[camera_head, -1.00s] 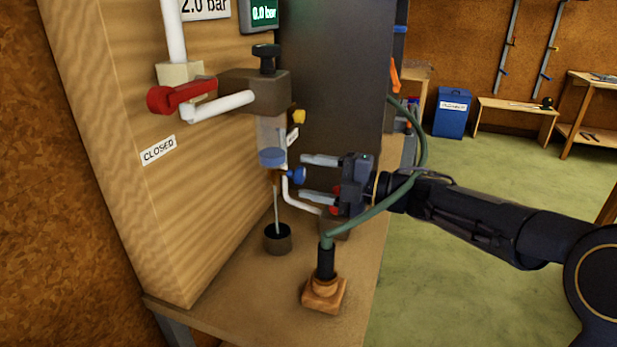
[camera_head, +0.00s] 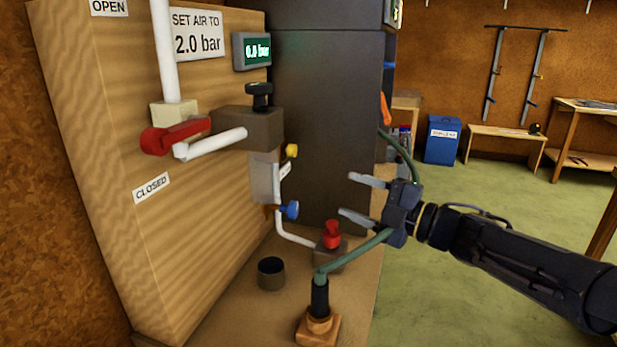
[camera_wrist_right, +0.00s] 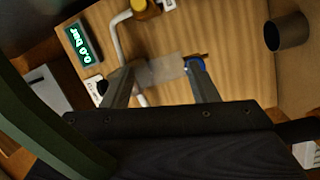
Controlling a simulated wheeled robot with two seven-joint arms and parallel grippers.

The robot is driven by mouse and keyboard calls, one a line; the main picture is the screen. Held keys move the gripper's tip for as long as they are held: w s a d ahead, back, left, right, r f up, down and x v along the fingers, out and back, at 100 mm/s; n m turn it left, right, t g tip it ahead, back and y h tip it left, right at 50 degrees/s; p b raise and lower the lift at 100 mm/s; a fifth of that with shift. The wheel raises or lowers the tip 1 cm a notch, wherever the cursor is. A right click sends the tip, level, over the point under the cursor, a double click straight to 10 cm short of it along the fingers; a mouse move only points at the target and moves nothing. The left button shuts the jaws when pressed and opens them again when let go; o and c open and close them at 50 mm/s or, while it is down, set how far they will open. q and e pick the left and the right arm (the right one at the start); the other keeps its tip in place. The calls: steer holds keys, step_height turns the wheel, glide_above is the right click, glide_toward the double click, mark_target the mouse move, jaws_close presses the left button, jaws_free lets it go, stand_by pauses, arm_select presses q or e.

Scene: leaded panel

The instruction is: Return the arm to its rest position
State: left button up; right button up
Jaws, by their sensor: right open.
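My right gripper (camera_head: 352,196) is open and empty in the head view. It hangs in free air to the right of the air unit's clear bowl (camera_head: 264,178) and blue drain knob (camera_head: 290,210), apart from both. Its two fingers (camera_wrist_right: 160,85) also show in the right wrist view, spread, with the wooden panel beyond them. My right arm reaches in from the right edge. My left gripper is not in view.
A green hose (camera_head: 355,255) runs from a wooden-based stand (camera_head: 318,328) close by my right gripper. A dark cup (camera_head: 271,273) and red valve (camera_head: 332,235) stand on the bench. The red lever (camera_head: 175,135) is on the panel. Open floor lies right.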

steer(key=s+d+r+m+t+h+p, duration=0.2)
steer(key=d+r+m+t+h, duration=0.2)
steer(key=d+m+t+h, duration=0.4)
steer(key=s+d+f+m+g+h+p, duration=0.2)
steer(key=s+d+f+m+g+h, duration=0.35)
steer(key=m, duration=0.55)
steer(key=s+a+f+m+g+p, duration=0.1)
steer(key=s+a+f+m+g, duration=0.1)
steer(key=s+f, duration=0.2)
steer(key=s+a+f+m+g+y, duration=0.1)
steer(key=s+a+f+m+g, duration=0.1)
steer(key=s, duration=0.9)
steer(key=s+a+f+m+g+y+p, duration=0.1)
steer(key=s+a+f+m+g, duration=0.1)
steer(key=s+f, duration=0.4)
steer(key=shift+s+a+f+m+g+p, duration=0.35)
steer(key=shift+s+m+g, duration=0.55)
steer(key=shift+s+g, duration=0.3)
